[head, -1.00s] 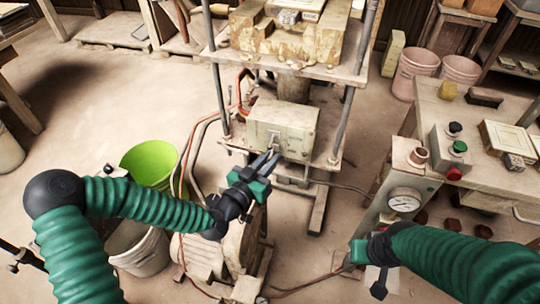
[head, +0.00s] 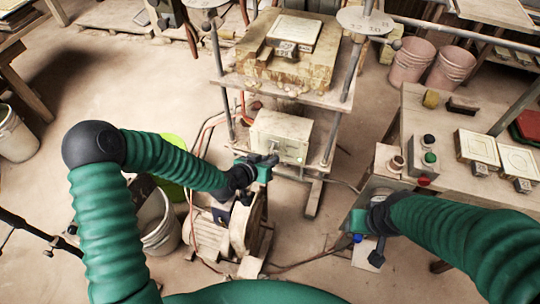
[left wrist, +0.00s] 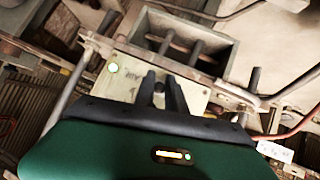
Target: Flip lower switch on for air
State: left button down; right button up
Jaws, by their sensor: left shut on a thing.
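The beige control box (head: 280,137) stands on the lower shelf of the press. My left gripper (head: 272,159) is at its lower front edge. In the left wrist view the two dark fingers (left wrist: 158,90) point at the pale panel (left wrist: 122,78), with a small dark switch lever (left wrist: 158,101) between them. They look shut on it; whether it is up or down I cannot tell. A round lamp (left wrist: 112,67) glows at the panel's left. My right gripper (head: 368,232) hangs by the gauge stand, its fingers unclear.
A bench (head: 455,125) at right holds a button box (head: 426,155) and framed tiles (head: 478,148). A motor (head: 210,235) and a white bucket (head: 157,222) sit below my left arm. Hoses run left of the press.

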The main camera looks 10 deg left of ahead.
pick_arm(q)
jog(key=shift+w+r, duration=0.2)
jog(key=c, duration=1.7)
grip_release()
jog(key=shift+f, duration=0.1)
jog(key=p+v, duration=1.1)
jog(key=v, duration=0.6)
jog(key=shift+a+f+p, duration=0.1)
jog(key=shift+p, duration=0.3)
